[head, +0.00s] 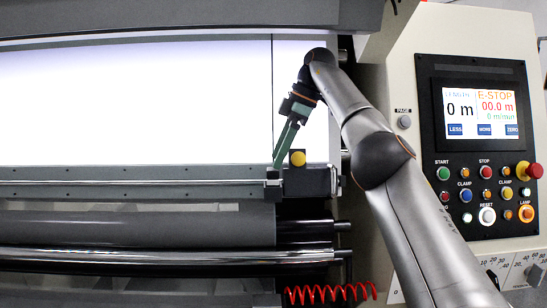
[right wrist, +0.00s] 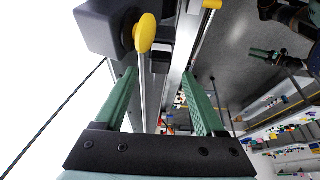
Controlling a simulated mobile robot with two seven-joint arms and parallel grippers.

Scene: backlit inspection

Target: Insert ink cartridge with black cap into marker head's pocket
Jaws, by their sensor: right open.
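My right gripper (head: 275,168) reaches down to the front rail. In the right wrist view its green fingers (right wrist: 158,72) are apart, with nothing clamped between them. A small dark block (head: 272,184) on the rail lies at the fingertips; a small black piece (right wrist: 161,60) shows beyond and between the fingers in the wrist view. I cannot tell whether either is the black-capped cartridge or part of the marker head. A dark housing (right wrist: 105,27) with a yellow knob (right wrist: 146,33), likely the marker head, is beside the left finger. Its pocket is not clear. My left gripper (right wrist: 266,54) shows small and far off, its jaw state unclear.
The bright backlit panel (head: 130,105) lies behind the long grey rail (head: 120,182). A chrome roller (head: 150,256) and a red coiled cable (head: 325,293) are below. The control panel (head: 483,150) with an E-stop button (head: 535,171) stands at right.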

